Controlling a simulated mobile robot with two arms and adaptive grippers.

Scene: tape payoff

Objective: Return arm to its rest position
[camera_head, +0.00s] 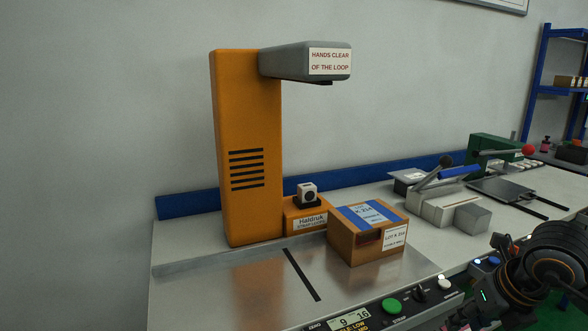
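My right arm reaches in at the lower right edge, with a dark wrist with orange rings. My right gripper (500,282) is at the front edge of the bench, right of the control panel. It is dark and partly cut off by the bottom of the picture, and its fingers do not show clearly enough to tell open from shut. I see nothing clearly held in it. My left arm and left gripper are not in view.
An orange strapping machine (246,140) with a grey overhead arm (290,62) stands on the bench. A taped box (352,246) sits on its metal plate. A control panel (375,316) lines the front edge. A lever press (440,203) and green device (490,150) stand farther right.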

